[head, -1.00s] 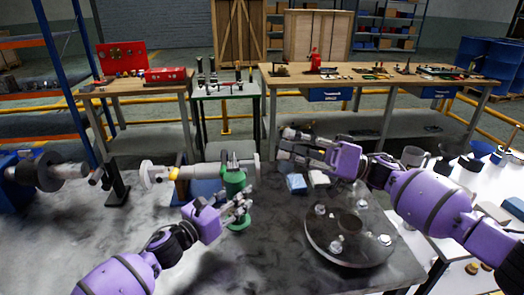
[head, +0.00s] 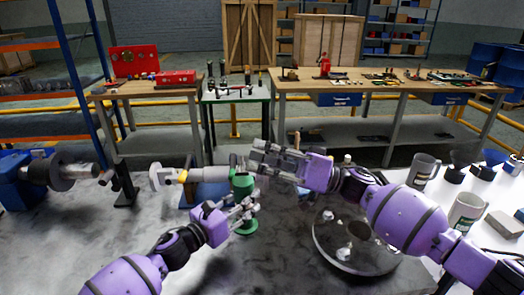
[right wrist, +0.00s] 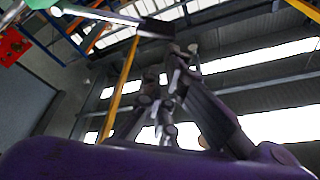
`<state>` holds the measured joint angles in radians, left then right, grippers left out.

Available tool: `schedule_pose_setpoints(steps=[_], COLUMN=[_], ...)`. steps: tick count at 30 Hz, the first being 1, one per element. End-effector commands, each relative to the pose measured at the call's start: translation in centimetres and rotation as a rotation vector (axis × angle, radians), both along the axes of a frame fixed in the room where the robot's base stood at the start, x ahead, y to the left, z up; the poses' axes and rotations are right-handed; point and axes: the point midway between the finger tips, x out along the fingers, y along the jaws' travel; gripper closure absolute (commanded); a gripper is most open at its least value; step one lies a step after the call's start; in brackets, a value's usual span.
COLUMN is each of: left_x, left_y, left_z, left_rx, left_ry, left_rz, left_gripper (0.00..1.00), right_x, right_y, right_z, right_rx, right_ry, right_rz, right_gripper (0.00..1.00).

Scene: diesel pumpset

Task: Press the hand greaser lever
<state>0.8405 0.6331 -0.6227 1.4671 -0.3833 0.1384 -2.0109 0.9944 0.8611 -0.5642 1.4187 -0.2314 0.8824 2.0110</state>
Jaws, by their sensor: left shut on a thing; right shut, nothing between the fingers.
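The hand greaser (head: 242,184) stands on the near dark bench, with a green body and round green foot. My left gripper (head: 246,209) is shut on its lower part, between top and foot, and partly hides it. My right gripper (head: 256,157) is shut and empty, just above and right of the green top. In the right wrist view, the fingers (right wrist: 170,90) point upward in the picture. A thin silver rod (right wrist: 98,14) with a dark end runs beside a green part at top left; I cannot tell for sure whether it is the lever.
A grey horizontal cylinder (head: 208,174) lies left of the greaser. A dark round plate with bolts (head: 350,262) is at the right of the bench, below my right arm. Mugs (head: 422,171) stand farther right. The bench's left front is clear.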

Motion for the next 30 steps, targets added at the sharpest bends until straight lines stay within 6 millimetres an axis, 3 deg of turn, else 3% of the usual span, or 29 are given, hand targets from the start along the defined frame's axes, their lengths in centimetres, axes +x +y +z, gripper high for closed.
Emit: schedule_pose_setpoints(steps=[22,30], left_x=[0.0,0.0], left_y=[0.0,0.0], left_z=[0.0,0.0], left_rx=[0.0,0.0], left_ry=[0.0,0.0], left_rz=[0.0,0.0], left_gripper=[1.0,1.0], right_x=[-0.7,-1.6], right_y=[0.0,0.0], right_z=[-0.6,-1.5], right_rx=[-0.002,0.0], right_ry=[-0.073,-0.173], right_rz=[0.001,0.001], right_gripper=[1.0,1.0])
